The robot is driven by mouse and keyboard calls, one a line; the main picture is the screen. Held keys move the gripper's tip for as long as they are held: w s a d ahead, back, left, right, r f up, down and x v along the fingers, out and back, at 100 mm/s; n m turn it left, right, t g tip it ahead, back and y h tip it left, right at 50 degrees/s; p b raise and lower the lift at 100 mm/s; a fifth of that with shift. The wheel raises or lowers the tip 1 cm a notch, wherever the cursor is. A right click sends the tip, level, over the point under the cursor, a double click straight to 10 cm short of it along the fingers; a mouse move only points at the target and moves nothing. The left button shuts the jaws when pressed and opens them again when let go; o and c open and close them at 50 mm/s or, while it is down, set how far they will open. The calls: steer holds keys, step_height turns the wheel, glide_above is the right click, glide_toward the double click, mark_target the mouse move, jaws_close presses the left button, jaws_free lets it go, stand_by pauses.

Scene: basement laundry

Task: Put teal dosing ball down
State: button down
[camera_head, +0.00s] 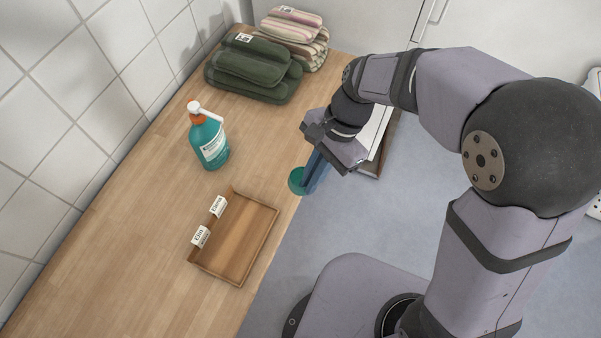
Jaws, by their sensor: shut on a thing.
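The teal dosing ball (297,181) is at the right edge of the wooden counter, seen in the head camera view. My gripper (305,182) is shut on it, with its blue fingers pointing down from the upper right. The fingers hide part of the ball's right side. I cannot tell whether the ball touches the counter or hangs just above it.
A wooden tray (270,210) with two white labels lies empty in front of the ball. A teal pump bottle (209,143) stands to the left. Folded green towels (254,70) and striped towels (296,32) lie at the back. Bare counter (140,250) extends left of the tray.

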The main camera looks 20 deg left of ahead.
steer(key=shift+d, duration=0.1)
steer(key=w+a+f+m, duration=0.1)
steer(key=w, duration=0.3)
steer(key=w+a+f+m, duration=0.1)
steer(key=w+a, duration=0.1)
steer(key=w, duration=0.3)
steer(key=w+a+f+m+y+p, duration=0.1)
steer(key=w+a, duration=0.1)
steer(key=w, duration=0.2)
steer(key=shift+w+f+t, duration=0.15)
steer(key=shift+w+t, duration=0.2)
steer(key=shift+t, duration=0.05)
steer(key=s+a+p, duration=0.3)
steer(key=s+a, duration=0.8)
steer(key=shift+s+a, duration=0.3)
steer(key=shift+a, duration=0.1)
steer(key=shift+s, duration=0.1)
steer(key=p+x, duration=0.1)
steer(key=x, duration=0.2)
steer(key=shift+a, duration=0.1)
steer(key=shift+f, duration=0.35)
steer(key=shift+f, duration=0.15)
